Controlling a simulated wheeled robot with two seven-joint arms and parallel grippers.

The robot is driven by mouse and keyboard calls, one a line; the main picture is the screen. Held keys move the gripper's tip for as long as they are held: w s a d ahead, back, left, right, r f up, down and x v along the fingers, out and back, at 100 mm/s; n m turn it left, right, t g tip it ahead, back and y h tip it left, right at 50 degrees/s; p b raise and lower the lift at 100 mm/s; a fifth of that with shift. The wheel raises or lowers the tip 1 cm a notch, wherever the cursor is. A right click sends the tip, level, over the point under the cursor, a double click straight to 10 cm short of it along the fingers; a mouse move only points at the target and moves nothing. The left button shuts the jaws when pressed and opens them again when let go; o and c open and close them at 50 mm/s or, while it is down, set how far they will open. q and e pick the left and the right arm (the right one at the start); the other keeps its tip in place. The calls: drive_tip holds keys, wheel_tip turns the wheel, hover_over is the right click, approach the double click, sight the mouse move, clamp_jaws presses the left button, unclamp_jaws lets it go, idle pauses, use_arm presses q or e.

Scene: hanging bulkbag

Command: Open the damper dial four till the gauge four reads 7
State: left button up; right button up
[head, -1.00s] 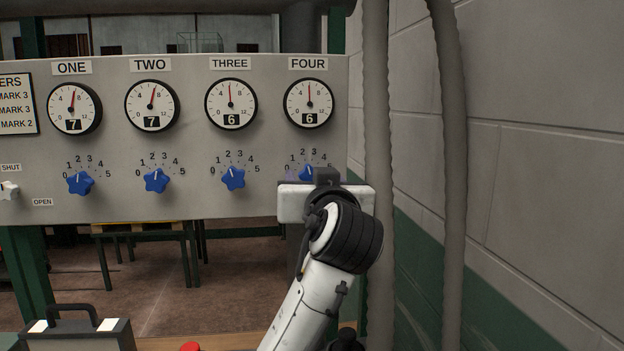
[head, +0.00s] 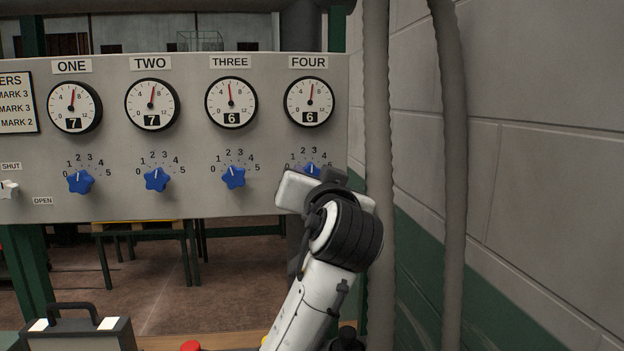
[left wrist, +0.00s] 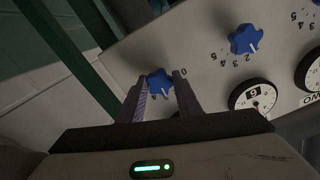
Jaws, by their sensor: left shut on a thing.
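The damper dial four (head: 312,169) is a blue star-shaped knob on the grey panel, mostly hidden in the head view by my left gripper. My left gripper (left wrist: 160,88) is shut on this dial (left wrist: 160,78), with one finger on each side of it. In the head view the gripper body (head: 325,187) is tilted, its right side lower. Gauge four (head: 309,102), above the dial, shows 6 in its black window, and its red needle leans slightly right of upright. My right gripper is not in view.
Dials one (head: 81,181), two (head: 156,179) and three (head: 233,177) sit to the left under their gauges. Gauges one and two show 7, gauge three shows 6. Grey hoses (head: 377,130) hang close to the right, before the wall.

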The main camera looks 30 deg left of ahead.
use_arm(q)
drive_tip(key=shift+m, duration=1.1)
drive_tip(key=o, duration=1)
drive_tip(key=shift+o, duration=0.2)
drive_tip(key=b+v, duration=0.2)
drive_tip(key=v, duration=0.8)
drive_tip(key=shift+s, duration=0.15)
drive_tip(key=shift+d, duration=0.1)
